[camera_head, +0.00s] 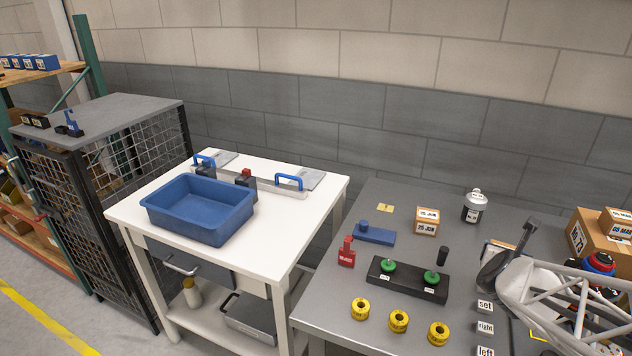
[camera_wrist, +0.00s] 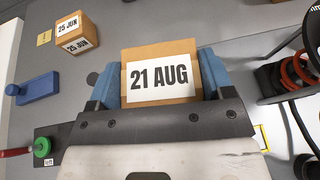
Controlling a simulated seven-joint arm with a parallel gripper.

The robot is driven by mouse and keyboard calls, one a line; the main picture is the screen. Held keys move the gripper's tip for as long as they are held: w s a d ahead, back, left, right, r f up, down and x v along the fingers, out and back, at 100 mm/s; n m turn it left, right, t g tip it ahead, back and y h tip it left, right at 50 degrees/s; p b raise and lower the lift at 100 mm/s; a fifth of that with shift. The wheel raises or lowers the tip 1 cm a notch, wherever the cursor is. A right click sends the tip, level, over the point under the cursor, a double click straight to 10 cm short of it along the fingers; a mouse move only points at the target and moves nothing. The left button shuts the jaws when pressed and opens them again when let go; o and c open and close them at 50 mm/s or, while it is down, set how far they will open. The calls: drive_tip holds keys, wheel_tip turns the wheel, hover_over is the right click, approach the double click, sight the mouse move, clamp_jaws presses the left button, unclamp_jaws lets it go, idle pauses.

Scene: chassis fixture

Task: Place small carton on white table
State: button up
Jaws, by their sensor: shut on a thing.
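A small carton (camera_wrist: 161,76) labelled "21 AUG" is between the blue fingers of my gripper (camera_wrist: 162,80) in the wrist view. My gripper is shut on it, above the grey table (camera_head: 334,308). In the head view my arm hides much of the carton, and only an edge shows at the far left of the arm. The white table (camera_head: 292,228) stands to the left of the grey table, with a blue bin (camera_head: 200,226) on it.
The white table also carries a rail with blue handles (camera_head: 289,182) at its back; its front right is bare. The grey table holds another carton (camera_head: 427,221) labelled "25 JUN", a black block with green knobs (camera_head: 408,281), several yellow rings (camera_head: 398,321) and a silver canister (camera_head: 474,207).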

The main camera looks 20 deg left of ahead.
drive_tip(key=r, duration=0.5)
drive_tip(key=a+r, duration=0.1)
drive_tip(key=r, duration=0.1)
drive_tip(key=shift+w+r, duration=0.15)
drive_tip(key=shift+r, duration=0.1)
drive_tip(key=shift+a, duration=0.3)
drive_tip(key=w+a+r+n+y, duration=0.1)
drive_tip(key=a+n+y, duration=0.25)
drive_tip(key=a, duration=2.35)
drive_tip(key=s+a+n+y, duration=0.1)
drive_tip(key=s+a, duration=0.2)
drive_tip(key=a, duration=0.6)
drive_tip(key=s+a+f+n+y, duration=0.1)
drive_tip(key=s+a, duration=0.2)
drive_tip(key=a, duration=0.6)
drive_tip(key=s+a+y, duration=0.1)
drive_tip(key=s+a, duration=0.3)
drive_tip(key=a, duration=0.4)
wheel_tip(320, 180, down, 13)
drive_tip(key=shift+w+a+g, duration=0.2)
drive_tip(key=shift+a+g, duration=0.05)
drive_tip(key=shift+g, duration=0.15)
drive_tip(key=shift+r+y, duration=0.15)
drive_tip(key=shift+y, duration=0.1)
drive_tip(key=shift+w+a+f, duration=0.25)
drive_tip(key=shift+w+a, duration=1.65)
drive_tip(key=shift+w+a+f, duration=0.25)
drive_tip(key=shift+w+a, duration=1.6)
drive_tip(key=shift+w+a+f, duration=0.25)
drive_tip(key=shift+w+a, duration=1.65)
